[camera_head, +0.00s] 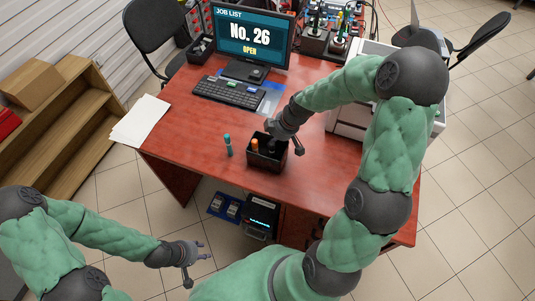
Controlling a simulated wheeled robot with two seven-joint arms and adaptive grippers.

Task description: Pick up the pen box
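The pen box (267,160) is a dark, open-topped box on the red desk, near its front edge. An orange item (255,145) stands up inside it at the left. My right gripper (286,146) is above and at the back right rim of the pen box, with one finger over the box and one outside its right side. The fingers look spread; whether one touches the box wall I cannot tell. My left gripper (197,262) is open and empty, low in front of the desk, well away from the box.
A teal marker (228,145) stands upright on the desk just left of the box. Papers (140,121) lie at the left edge. A white machine (352,118) stands at the right.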

